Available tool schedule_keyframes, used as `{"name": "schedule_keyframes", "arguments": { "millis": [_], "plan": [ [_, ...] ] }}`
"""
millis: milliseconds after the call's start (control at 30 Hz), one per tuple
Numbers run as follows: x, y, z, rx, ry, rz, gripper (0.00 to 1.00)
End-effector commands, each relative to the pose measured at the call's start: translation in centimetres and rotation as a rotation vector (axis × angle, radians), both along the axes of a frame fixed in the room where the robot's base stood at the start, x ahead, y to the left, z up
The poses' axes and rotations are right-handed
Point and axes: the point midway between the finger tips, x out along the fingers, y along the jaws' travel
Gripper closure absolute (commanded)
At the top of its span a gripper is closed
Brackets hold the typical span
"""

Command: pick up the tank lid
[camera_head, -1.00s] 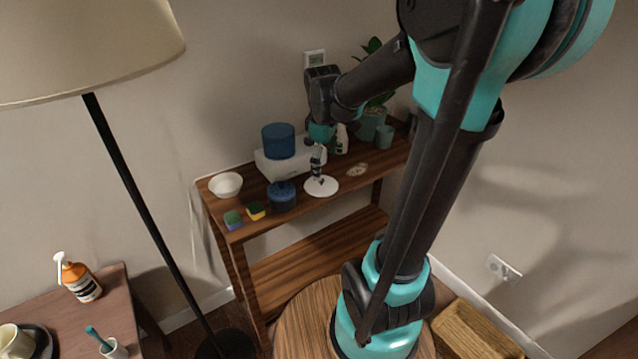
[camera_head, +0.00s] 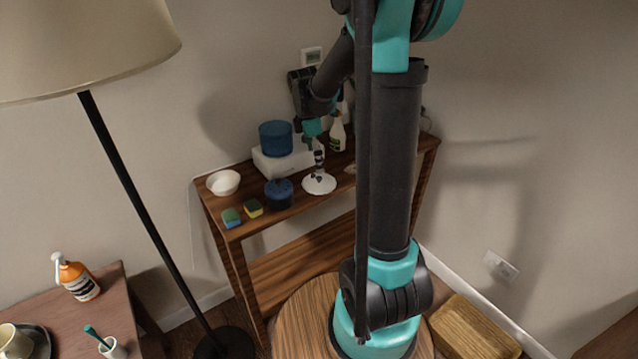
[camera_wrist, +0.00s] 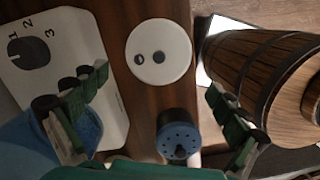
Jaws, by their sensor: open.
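A flat white disc (camera_head: 319,184) with two dark round marks lies on the wooden shelf top; it also shows in the wrist view (camera_wrist: 159,53). It looks like the tank lid. A larger blue tank (camera_head: 276,138) sits on a white base (camera_head: 267,173); the base shows a dial in the wrist view (camera_wrist: 105,115). My gripper (camera_wrist: 156,85) is open and empty above the shelf, its fingers spread either side of the disc and jar.
A white bowl (camera_head: 223,183) and two sponges (camera_head: 231,217) lie at the shelf's left. A spray bottle (camera_head: 338,134) stands at the back. A wooden barrel (camera_wrist: 258,75) shows at right in the wrist view. A lamp pole (camera_head: 135,205) stands left of the shelf.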

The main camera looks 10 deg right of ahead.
Motion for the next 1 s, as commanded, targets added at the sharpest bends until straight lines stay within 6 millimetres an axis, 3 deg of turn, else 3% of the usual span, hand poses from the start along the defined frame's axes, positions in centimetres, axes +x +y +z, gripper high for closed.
{"name": "schedule_keyframes", "arguments": {
  "millis": [333, 633, 933, 1000],
  "plan": [
    [0.1, -0.3, -2.9, 0.0, 0.0, 0.0, 0.02],
    [0.2, -0.8, -6.8, 0.0, 0.0, -0.001, 0.02],
    [0.2, -0.8, -7.3, 0.0, 0.0, -0.001, 0.02],
    [0.2, -0.8, -7.3, 0.0, 0.0, -0.001, 0.08]
  ]
}}
